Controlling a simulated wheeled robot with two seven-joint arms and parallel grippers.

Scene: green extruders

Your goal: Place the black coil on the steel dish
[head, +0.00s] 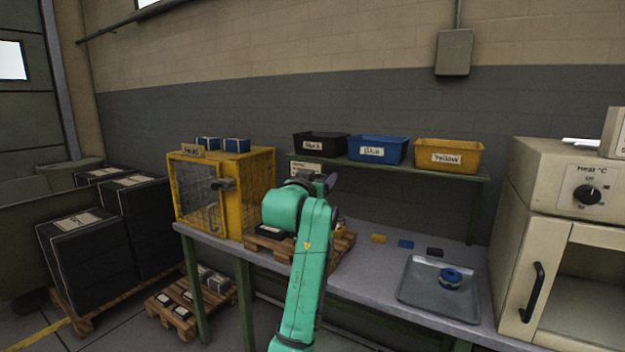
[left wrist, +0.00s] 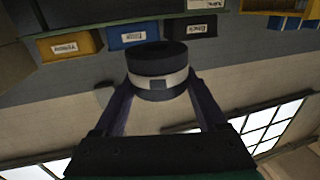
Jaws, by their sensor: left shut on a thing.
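The black coil (left wrist: 157,58), with a pale band around it, is between the two fingers of my left gripper (left wrist: 157,88) in the left wrist view. The fingers are shut on it from both sides. In the head view my left gripper (head: 330,181) is above the pallet on the bench, mostly hidden behind my green arm, and the coil cannot be made out there. The steel dish (head: 418,289) lies flat on the bench at the right, apart from the gripper. A blue coil (head: 450,279) sits on the dish. My right gripper is not in view.
Black (head: 312,146), blue (head: 371,151) and yellow (head: 449,158) bins stand on the shelf. A yellow cage (head: 262,187) is at the left, an oven (head: 541,240) right of the dish. Small yellow (head: 378,238), blue (head: 405,244) and black (head: 435,252) blocks lie behind the dish. The dish's left part is bare.

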